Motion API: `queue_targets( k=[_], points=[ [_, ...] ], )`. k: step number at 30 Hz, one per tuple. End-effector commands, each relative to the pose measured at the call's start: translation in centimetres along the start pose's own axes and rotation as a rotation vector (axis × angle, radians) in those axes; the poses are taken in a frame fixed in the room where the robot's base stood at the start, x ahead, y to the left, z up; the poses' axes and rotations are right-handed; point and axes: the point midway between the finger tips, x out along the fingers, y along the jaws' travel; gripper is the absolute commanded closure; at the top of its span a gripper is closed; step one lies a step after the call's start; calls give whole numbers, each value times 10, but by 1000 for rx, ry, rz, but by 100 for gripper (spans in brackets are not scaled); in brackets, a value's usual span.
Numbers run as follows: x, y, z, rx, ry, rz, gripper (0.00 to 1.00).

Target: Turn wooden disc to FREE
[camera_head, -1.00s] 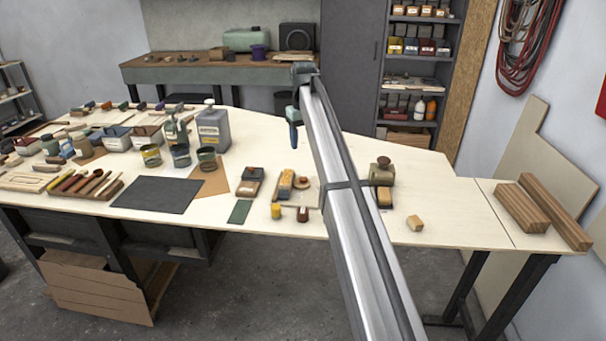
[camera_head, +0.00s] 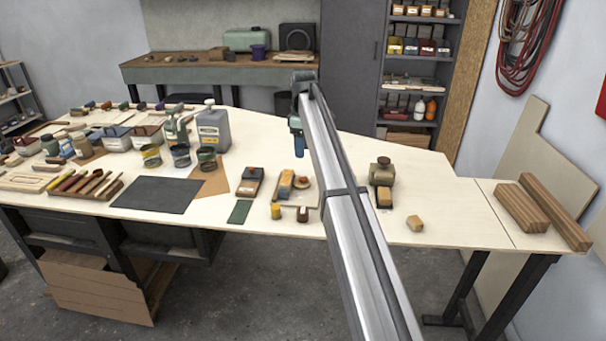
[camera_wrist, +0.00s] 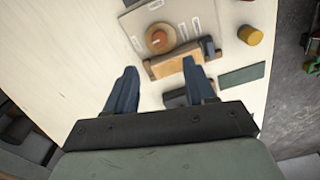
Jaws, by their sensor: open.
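The wooden disc (camera_wrist: 160,38) is round and tan, with an orange mark at its middle. It lies on a pale grey plate (camera_wrist: 131,24) with white marks around it; no lettering is readable. In the head view the disc (camera_head: 302,182) sits on the bench just left of my arm. My gripper (camera_wrist: 160,67) is open and empty, its two blue fingers apart. In the head view my gripper (camera_head: 299,148) is above the bench, up-picture of the disc and not touching it. A wooden block (camera_wrist: 172,64) with a dark piece lies between the fingertips and the disc.
A yellow cylinder (camera_head: 276,212) and a dark red-brown one (camera_head: 302,214) stand near the front edge. A green piece (camera_head: 240,212) lies left of them. A wood-and-dark block (camera_head: 249,182) is left of the plate. Bare plywood is open beyond the disc.

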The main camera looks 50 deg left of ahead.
Motion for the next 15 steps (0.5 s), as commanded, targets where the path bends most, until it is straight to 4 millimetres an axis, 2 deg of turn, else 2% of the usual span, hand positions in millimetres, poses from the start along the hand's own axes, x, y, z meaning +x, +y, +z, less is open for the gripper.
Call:
queue_targets(
  k=[9, 15],
  points=[
    [58, -1, 0, 2, 0, 0, 46],
    [86, 0, 0, 2, 0, 0, 46]
  ],
)
